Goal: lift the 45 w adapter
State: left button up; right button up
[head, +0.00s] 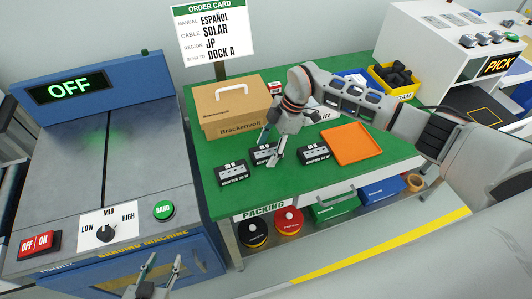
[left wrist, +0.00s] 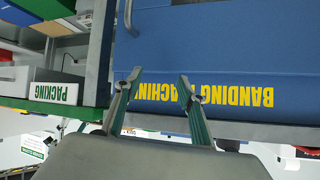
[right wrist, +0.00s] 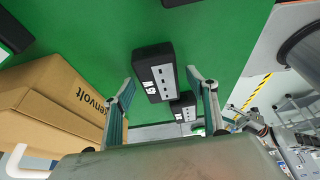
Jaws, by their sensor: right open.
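Several black adapters with pale labels sit on the green table: a left one marked 30 W (head: 232,172), a middle one (head: 259,156), and a right one (head: 313,152). The middle and right wattage labels are too small to read surely. My right gripper (head: 270,148) is open over the middle adapter. In the right wrist view, this adapter (right wrist: 158,72) lies between and beyond the open fingers (right wrist: 161,82), apart from them; another adapter (right wrist: 183,106) lies past it. My left gripper (head: 158,272) is open and empty in front of the banding machine; its fingers also show in the left wrist view (left wrist: 160,80).
A cardboard box (head: 232,108) stands behind the adapters. An orange tray (head: 351,144) lies to their right. A yellow bin (head: 394,82) is at the back right. The banding machine (head: 100,150) with its OFF display stands left of the green packing table (head: 290,185).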

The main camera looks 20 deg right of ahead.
jog(key=shift+f, duration=0.25)
dwell(0.6)
jog(key=c, duration=1.4)
